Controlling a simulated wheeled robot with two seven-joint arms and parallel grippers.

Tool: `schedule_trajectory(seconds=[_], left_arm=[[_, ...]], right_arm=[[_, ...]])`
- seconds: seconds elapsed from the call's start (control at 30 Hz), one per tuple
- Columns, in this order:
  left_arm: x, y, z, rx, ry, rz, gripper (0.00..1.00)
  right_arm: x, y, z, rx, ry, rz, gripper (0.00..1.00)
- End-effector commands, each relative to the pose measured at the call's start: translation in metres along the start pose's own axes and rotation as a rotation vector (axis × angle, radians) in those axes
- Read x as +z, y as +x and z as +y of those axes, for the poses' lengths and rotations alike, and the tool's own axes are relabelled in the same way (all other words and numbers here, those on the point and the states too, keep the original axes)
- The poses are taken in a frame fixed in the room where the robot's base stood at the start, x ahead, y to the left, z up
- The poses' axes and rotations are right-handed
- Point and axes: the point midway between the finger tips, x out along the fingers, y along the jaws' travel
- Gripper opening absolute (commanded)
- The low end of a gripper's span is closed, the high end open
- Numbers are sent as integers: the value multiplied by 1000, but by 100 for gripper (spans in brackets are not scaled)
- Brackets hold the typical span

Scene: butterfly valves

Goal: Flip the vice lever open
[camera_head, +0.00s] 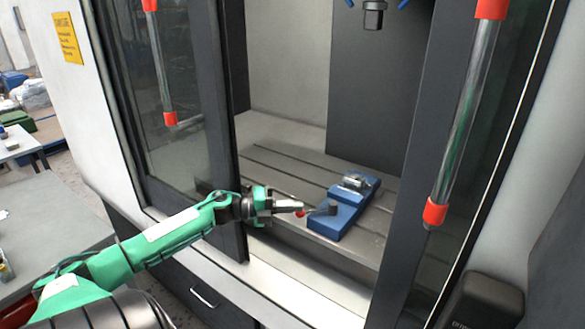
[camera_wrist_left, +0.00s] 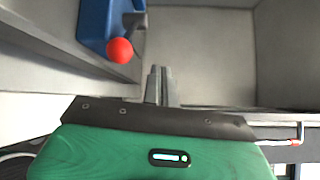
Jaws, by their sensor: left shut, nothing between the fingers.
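The blue vice (camera_head: 342,222) sits on the slotted machine table inside the open enclosure, with a metal jaw part on its far end. Its lever ends in a red ball (camera_head: 300,214) on the vice's left, near side. In the left wrist view the red ball (camera_wrist_left: 120,50) hangs at the lower end of a short dark lever beside the blue vice body (camera_wrist_left: 93,22). My left gripper (camera_head: 300,206) is shut and empty, its tips close to the red ball. In the wrist view the fingers (camera_wrist_left: 161,82) are right of and below the ball, apart in the picture. Contact cannot be told.
The slotted table (camera_head: 275,170) has free room behind and left of the vice. A dark sliding door (camera_head: 180,110) stands left, close to my forearm. Another door with a red-ended handle (camera_head: 462,120) stands right. A spindle (camera_head: 374,15) hangs above.

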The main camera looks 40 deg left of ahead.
Motion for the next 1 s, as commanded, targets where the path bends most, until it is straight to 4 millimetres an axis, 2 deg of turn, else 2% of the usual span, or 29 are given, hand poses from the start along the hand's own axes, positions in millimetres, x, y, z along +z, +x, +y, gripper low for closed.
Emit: schedule_trajectory(seconds=[0.3,0.5,0.7,1.0], left_arm=[[14,-5,-78,2,5,2,0],[22,-7,-119,1,3,1,0],[26,-9,-141,0,0,0,0],[27,-9,-145,0,-1,0,0]], right_arm=[[1,8,0,0,0,0,36],[1,10,0,0,0,0,36],[1,10,0,0,0,0,36],[1,10,0,0,0,0,36]])
